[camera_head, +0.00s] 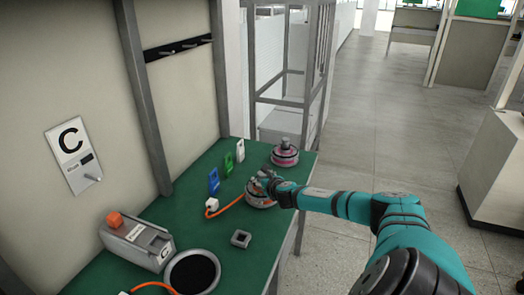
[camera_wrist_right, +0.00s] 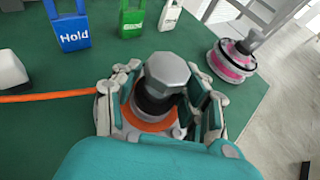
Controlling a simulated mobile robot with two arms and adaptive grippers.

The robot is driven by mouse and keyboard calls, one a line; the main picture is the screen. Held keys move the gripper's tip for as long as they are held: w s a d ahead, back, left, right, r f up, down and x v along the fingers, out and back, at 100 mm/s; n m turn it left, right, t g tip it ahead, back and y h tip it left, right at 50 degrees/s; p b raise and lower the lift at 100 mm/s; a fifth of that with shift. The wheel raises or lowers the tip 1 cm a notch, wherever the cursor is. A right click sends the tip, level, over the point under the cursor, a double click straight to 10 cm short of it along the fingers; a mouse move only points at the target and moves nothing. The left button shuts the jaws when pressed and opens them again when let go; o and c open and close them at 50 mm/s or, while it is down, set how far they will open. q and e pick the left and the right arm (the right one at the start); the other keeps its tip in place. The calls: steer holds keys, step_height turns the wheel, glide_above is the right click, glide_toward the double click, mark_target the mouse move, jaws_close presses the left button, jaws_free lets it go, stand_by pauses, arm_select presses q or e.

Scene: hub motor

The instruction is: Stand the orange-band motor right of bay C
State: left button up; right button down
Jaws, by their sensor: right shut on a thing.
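The orange-band motor (camera_wrist_right: 165,78) shows in the right wrist view with a grey hex top, a black neck and an orange ring. In the head view the motor (camera_head: 262,204) is upright on or just above the green table; I cannot tell which. A wall sign C (camera_head: 70,142) hangs at the left. A grey box labelled C (camera_head: 138,242) stands below it. My left gripper is out of view.
A pink-band motor (camera_head: 285,154) stands at the far table corner. Blue (camera_head: 214,181), green (camera_head: 228,163) and white (camera_head: 240,150) tags stand along the back. An orange cable runs from a white block (camera_head: 211,204) toward the held motor.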

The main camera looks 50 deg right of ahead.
steer(key=shift+w+d+f+b, duration=0.1)
steer(key=shift+f+b, duration=0.2)
steer(key=shift+b, duration=0.1)
steer(key=c, duration=1.1)
jaws_free()
steer(key=o, duration=0.4)
steer(key=shift+o, duration=0.5)
steer(key=shift+s+a+f, duration=0.2)
steer(key=shift+f, duration=0.2)
steer(key=v, duration=1.2)
steer(key=shift+r, duration=0.2)
